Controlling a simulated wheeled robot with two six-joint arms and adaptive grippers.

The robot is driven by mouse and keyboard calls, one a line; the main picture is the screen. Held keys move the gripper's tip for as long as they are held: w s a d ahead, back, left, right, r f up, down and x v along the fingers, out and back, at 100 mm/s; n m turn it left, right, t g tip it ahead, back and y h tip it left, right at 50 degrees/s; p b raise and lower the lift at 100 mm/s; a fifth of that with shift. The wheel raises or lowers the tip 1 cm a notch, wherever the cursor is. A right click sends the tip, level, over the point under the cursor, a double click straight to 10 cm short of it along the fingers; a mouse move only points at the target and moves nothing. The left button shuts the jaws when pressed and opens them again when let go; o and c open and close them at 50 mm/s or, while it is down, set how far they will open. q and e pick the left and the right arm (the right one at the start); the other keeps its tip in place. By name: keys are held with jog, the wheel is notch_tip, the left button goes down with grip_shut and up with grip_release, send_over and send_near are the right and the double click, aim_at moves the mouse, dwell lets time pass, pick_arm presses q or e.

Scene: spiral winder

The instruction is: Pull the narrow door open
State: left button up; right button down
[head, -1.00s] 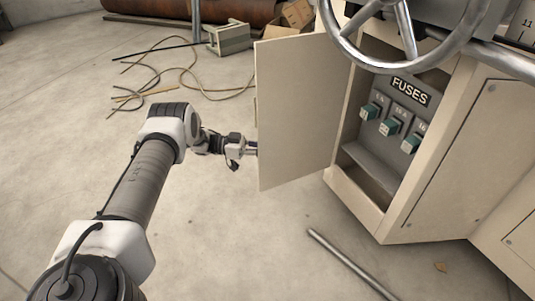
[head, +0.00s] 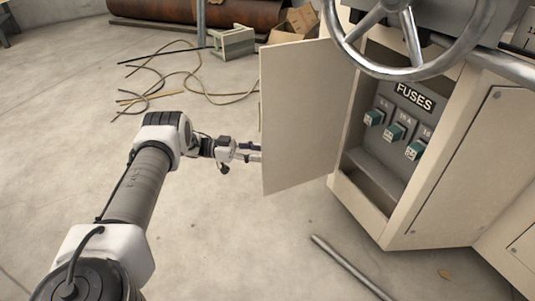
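The narrow door (head: 308,117) is a beige panel that stands wide open to the left of its cabinet (head: 420,195). The open compartment shows a grey panel with a FUSES label (head: 414,97) and several teal fuse blocks. My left gripper (head: 258,153) is at the door's free left edge, low on it. Its fingers point right and a gap shows between them. The tips end at the door's edge or behind it, so I cannot tell whether they touch it. My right gripper is not in view.
A metal handwheel (head: 420,70) overhangs the compartment. A metal rod (head: 348,266) lies on the floor in front of the cabinet. Loose cables (head: 170,82), a grey box (head: 233,43) and a cardboard box (head: 299,27) lie behind.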

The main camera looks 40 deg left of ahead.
pick_arm(q)
jog(key=v, duration=0.7)
jog(key=shift+s+a, duration=0.15)
jog(key=shift+a, duration=0.05)
jog(key=shift+a, duration=0.1)
